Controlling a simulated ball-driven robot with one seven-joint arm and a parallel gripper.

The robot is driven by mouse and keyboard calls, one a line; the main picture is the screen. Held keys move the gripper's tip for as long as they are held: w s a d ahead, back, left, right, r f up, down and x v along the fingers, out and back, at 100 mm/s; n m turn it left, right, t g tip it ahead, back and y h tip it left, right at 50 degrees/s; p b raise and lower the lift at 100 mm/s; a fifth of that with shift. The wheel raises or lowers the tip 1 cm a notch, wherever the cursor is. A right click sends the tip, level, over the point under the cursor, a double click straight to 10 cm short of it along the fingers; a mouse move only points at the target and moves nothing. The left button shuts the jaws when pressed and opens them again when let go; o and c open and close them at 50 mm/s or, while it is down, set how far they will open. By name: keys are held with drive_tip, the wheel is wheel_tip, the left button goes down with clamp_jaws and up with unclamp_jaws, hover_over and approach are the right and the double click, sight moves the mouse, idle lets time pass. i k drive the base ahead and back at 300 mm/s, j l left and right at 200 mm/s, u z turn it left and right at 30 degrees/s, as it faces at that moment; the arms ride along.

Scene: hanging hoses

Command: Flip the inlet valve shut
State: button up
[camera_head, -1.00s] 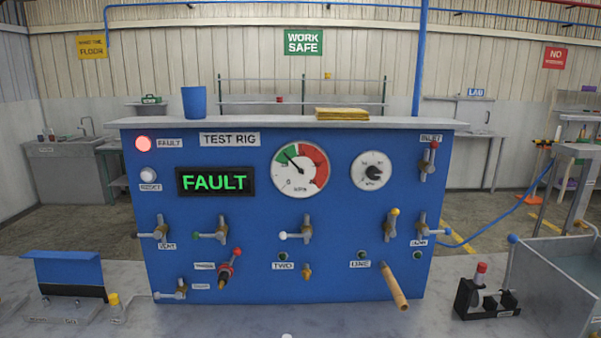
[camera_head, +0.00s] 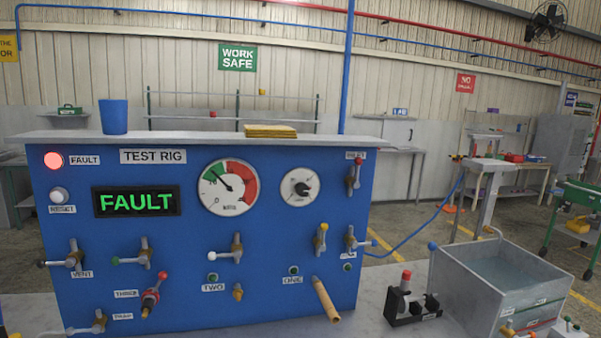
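The inlet valve (camera_head: 354,176) is at the upper right of the blue test rig panel (camera_head: 270,200). It has a grey metal body and a lever with a red tip. The lever points up, roughly upright. A small label above it is partly blurred. The rig's display (camera_head: 136,201) reads FAULT in green, and a red lamp (camera_head: 53,160) beside the FAULT label is lit. The pressure gauge (camera_head: 229,187) has its needle toward the upper left, near the green part. My gripper is not in view.
A wooden handle (camera_head: 326,299) sticks out low. A water tank (camera_head: 490,285) stands right.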

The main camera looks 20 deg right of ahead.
sight(358, 160)
drive_tip(key=i+l, duration=0.25)
drive_tip(key=i, duration=0.2)
drive_tip(key=i+l, duration=0.2)
drive_tip(key=i, duration=0.3)
drive_tip(key=i+l, duration=0.25)
drive_tip(key=i, duration=0.2)
drive_tip(key=i+l, duration=0.2)
drive_tip(key=i, duration=0.3)
drive_tip(key=l+z, duration=0.05)
